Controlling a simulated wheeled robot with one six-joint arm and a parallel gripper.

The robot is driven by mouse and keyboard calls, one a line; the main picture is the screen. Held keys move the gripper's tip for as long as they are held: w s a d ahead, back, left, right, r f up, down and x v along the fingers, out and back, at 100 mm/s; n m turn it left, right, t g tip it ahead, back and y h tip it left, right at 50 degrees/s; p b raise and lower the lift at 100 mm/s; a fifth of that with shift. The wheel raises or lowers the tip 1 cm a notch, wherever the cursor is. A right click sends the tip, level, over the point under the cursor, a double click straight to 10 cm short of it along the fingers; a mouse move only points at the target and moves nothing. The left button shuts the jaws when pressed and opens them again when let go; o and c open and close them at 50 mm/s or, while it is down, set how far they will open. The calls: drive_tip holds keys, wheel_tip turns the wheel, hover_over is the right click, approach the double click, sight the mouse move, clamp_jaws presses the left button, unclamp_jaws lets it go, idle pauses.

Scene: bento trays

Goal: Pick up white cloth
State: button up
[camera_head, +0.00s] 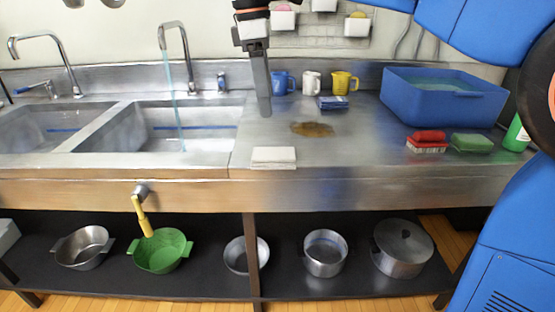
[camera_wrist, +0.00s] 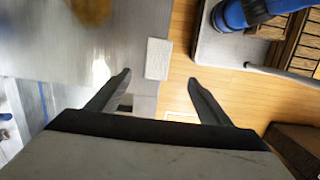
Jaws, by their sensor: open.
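The white cloth (camera_head: 273,157) lies flat and folded at the front edge of the steel counter, right of the sink. In the wrist view the white cloth (camera_wrist: 158,59) shows beyond the fingertips, roughly between them and nearer the left one. My gripper (camera_head: 264,113) hangs above the counter behind the cloth in the head view, pointing down. In the wrist view my gripper (camera_wrist: 159,76) has its two fingers spread wide with nothing between them. It is apart from the cloth.
Two sinks, the near one (camera_head: 160,138) with running water, lie left. A brown spill (camera_head: 312,129) and a folded blue cloth (camera_head: 333,103) are behind right. Mugs (camera_head: 312,82) stand at the back. A blue tub (camera_head: 443,97), red brush (camera_head: 427,141) and green sponge (camera_head: 472,143) are right.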

hover_over(273, 153)
drive_tip(key=f, duration=0.8)
drive_tip(key=shift+s+a+f, duration=0.1)
drive_tip(key=shift+s+a, duration=0.05)
drive_tip(key=shift+a, duration=0.15)
drive_tip(key=shift+w+d+f, duration=0.1)
drive_tip(key=shift+w+f, duration=0.05)
drive_tip(key=shift+f, duration=1.3)
drive_tip(key=shift+w+d+f, duration=0.1)
drive_tip(key=shift+f, duration=1.35)
drive_tip(key=c, duration=1.1)
